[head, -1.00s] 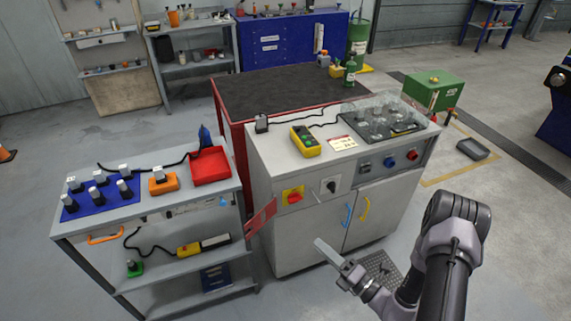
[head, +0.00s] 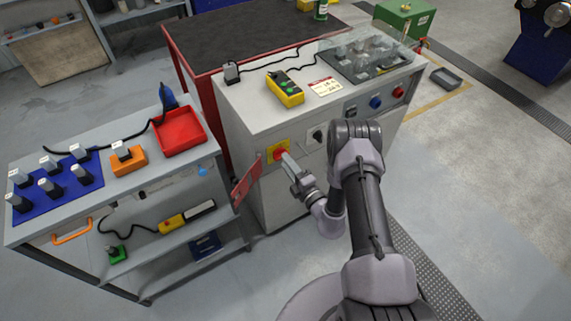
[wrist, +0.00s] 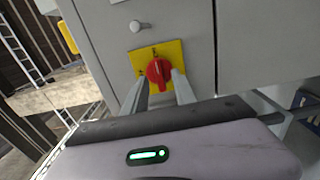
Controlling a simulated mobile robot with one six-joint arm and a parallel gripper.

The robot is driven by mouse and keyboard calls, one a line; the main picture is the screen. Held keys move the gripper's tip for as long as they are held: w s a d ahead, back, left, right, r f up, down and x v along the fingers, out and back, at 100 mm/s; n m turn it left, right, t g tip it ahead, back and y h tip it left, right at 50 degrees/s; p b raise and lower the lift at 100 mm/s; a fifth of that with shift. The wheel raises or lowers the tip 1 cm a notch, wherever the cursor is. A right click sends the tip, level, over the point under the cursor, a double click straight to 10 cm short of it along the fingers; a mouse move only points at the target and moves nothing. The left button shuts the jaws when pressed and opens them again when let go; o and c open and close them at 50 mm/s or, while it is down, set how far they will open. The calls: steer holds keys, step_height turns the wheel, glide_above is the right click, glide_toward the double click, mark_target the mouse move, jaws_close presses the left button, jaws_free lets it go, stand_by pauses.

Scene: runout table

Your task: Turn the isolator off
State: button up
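The isolator is a red rotary handle on a square yellow plate (head: 271,158) on the front of the grey cabinet. In the wrist view, the red handle (wrist: 159,73) stands out near the middle of the yellow plate (wrist: 172,50), its grip roughly upright in the picture. My gripper (wrist: 160,78) is open, with one finger on each side of the handle. I cannot tell whether the fingers touch it. In the head view, my gripper (head: 287,157) reaches the plate from the right and partly hides the handle.
A dark rotary switch (head: 317,135) sits right of the isolator. A red panel (head: 246,181) sticks out left of the cabinet. A grey trolley (head: 142,189) stands further left.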

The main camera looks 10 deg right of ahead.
steer(key=shift+x, duration=0.8)
steer(key=shift+c, duration=0.2)
jaws_close()
